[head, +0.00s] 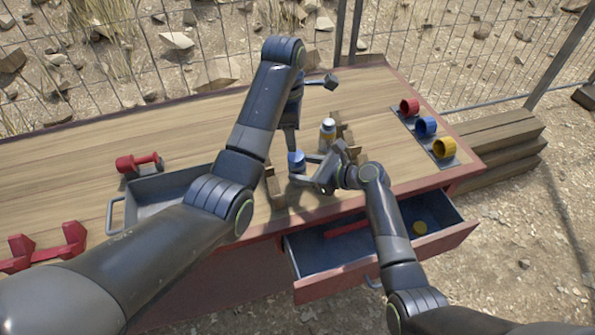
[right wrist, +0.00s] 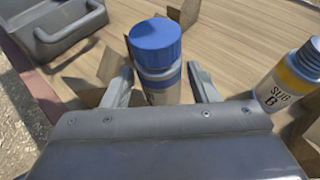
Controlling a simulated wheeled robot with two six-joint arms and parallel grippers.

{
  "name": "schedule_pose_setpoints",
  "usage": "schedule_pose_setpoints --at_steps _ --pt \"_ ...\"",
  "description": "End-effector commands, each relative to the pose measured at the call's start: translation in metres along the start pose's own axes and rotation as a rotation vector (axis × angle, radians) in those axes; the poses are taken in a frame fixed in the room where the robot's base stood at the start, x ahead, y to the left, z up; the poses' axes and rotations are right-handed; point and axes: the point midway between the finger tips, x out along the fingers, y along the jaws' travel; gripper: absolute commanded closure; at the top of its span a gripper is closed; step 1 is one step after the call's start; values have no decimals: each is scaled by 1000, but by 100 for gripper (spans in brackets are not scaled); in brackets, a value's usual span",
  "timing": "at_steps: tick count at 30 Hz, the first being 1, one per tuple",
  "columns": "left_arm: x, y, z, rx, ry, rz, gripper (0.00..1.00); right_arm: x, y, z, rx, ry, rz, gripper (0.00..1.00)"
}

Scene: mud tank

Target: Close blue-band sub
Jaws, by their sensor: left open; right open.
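The blue-band sub (head: 297,165) stands upright on the bench. In the right wrist view the blue-band sub (right wrist: 160,85) has a blue cap (right wrist: 155,42) on top; I cannot tell how tightly it sits. My right gripper (head: 310,170) is open, its fingers on either side of the sub's body, with a small gap at least on the right. In the right wrist view this gripper (right wrist: 162,88) points at the sub. My left gripper (head: 289,142) is open, pointing down above and behind the sub, and partly hidden by my left arm.
Uncapped yellow-band SUB B (head: 328,131) stands close by in a wooden holder. Red (head: 409,107), blue (head: 426,126) and yellow (head: 444,148) cups sit at the right. An open drawer (head: 455,232) holds a yellow disc (head: 420,227). A grey tray (head: 150,205) lies left.

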Motion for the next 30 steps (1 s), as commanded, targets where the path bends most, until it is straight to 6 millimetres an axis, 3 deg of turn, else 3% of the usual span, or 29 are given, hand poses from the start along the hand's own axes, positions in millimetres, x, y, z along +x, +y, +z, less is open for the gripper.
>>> schedule_pose_setpoints --at_steps 9,23,30 --pt "0 0 0 0 0 0 44 34 0 0 0 0 0 46" --pt "0 0 0 0 0 0 44 40 0 0 -1 0 0 46" --pt "0 0 0 0 0 0 44 40 0 0 -1 0 0 77"
